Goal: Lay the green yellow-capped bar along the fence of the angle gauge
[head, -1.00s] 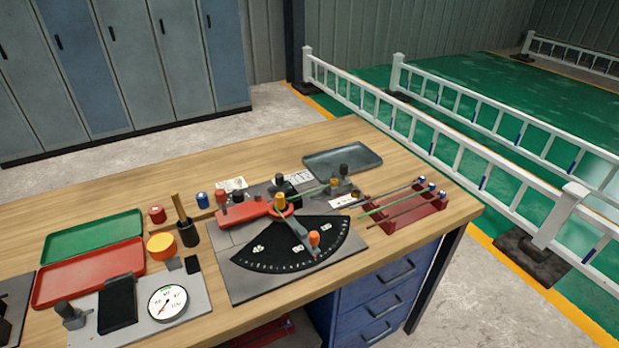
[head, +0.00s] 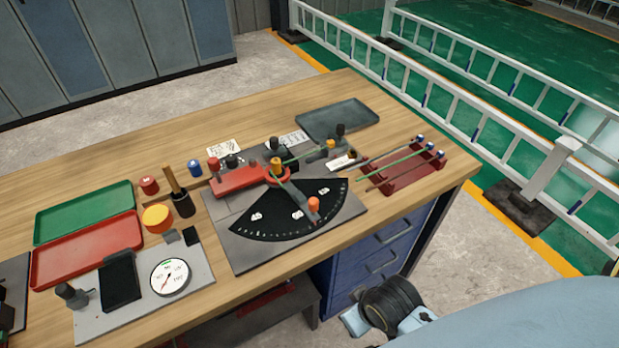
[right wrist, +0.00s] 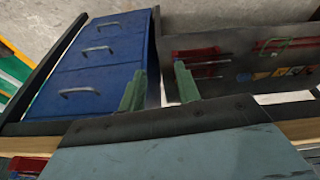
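The angle gauge is a grey plate (head: 225,225) with a black fan-shaped scale (head: 270,220), a yellow knob at its pivot and a swing arm (head: 298,196) with an orange knob. A thin green bar (head: 304,155) lies behind the pivot, running toward a yellow knob. Another green bar (head: 402,163) lies on the red rack (head: 422,182) among darker bars; its far end looks blue and white. I cannot tell which bar is yellow-capped. My right gripper (right wrist: 159,82) is open and empty beside the blue drawers, its fingers apart. My left gripper is not in view.
A dark grey tray (head: 340,120) sits at the back right. Green (head: 85,212) and red (head: 85,250) trays and a dial gauge (head: 169,277) are at the left. Blue drawers (head: 375,250) stand under the bench's right end. Several knobs and posts crowd the gauge's back edge.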

